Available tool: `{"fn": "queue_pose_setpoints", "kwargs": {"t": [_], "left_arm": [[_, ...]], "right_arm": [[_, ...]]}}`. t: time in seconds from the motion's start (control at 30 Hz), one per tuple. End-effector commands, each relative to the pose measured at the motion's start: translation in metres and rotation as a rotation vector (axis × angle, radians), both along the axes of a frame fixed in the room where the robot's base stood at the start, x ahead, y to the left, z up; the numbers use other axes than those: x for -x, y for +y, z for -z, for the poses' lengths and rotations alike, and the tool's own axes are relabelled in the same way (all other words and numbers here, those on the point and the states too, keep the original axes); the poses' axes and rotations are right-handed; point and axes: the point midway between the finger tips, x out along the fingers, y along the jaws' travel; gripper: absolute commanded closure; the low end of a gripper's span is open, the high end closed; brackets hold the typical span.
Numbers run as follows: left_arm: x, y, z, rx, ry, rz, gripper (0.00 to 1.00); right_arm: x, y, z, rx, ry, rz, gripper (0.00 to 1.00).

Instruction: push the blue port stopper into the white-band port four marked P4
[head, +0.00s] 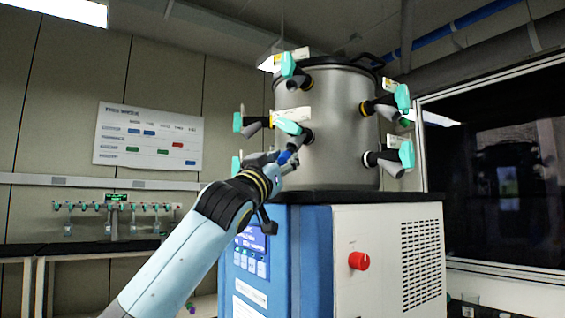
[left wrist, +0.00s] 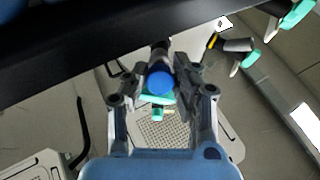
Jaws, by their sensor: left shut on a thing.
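My left gripper (head: 283,163) is shut on the blue stopper (head: 286,156), at the front of the steel drum just below a front port (head: 304,136) with a teal valve handle. In the left wrist view the stopper's round blue face (left wrist: 160,83) shows between the fingers (left wrist: 161,92), with a dark port end behind it and a teal handle under it. I cannot tell whether stopper and port touch. A port with a white band (head: 368,159) is at the drum's lower right. The P4 marking is not readable, and the front port's band is hidden. My right gripper is not in view.
The steel drum (head: 335,100) stands on the blue and white freeze dryer and carries several other ports with teal handles, such as the upper right one (head: 402,97). A red knob (head: 358,261) is on the front panel. A dark window is at right.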

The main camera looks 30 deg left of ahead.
Motion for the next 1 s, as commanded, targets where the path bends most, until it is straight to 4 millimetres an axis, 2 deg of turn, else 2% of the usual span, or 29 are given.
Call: {"fn": "queue_pose_setpoints", "kwargs": {"t": [1.0], "left_arm": [[-0.0087, 0.0008, -0.0083, 0.001, 0.000, 0.000, 0.96]], "right_arm": [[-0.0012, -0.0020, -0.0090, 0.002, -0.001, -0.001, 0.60]]}}
